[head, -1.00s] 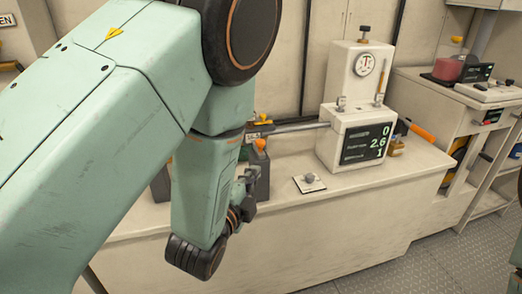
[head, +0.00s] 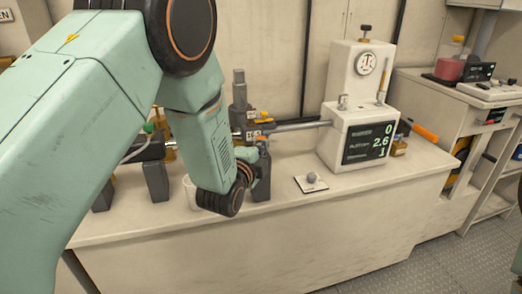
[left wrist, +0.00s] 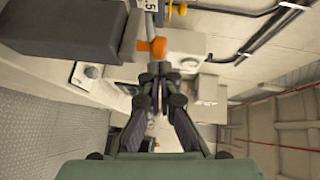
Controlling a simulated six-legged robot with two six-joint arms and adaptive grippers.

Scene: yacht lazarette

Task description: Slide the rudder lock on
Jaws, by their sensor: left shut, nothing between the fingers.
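A steel rod (head: 298,126) runs level from the white instrument box (head: 340,150) to a dark clamp with yellow and orange parts (head: 257,131). I cannot tell for sure which piece is the rudder lock. My left gripper (head: 248,172) is by the dark post below the clamp, partly hidden by its own wrist. In the left wrist view, my left gripper (left wrist: 157,82) is shut and empty, its tips just below an orange knob (left wrist: 158,47) in the picture. A dark block (left wrist: 60,30) is at upper left there.
Dark blocks (head: 154,182) and a white cup (head: 190,190) stand at left. An orange handle (head: 425,133) sticks out right of the box. The front bench top is fairly clear.

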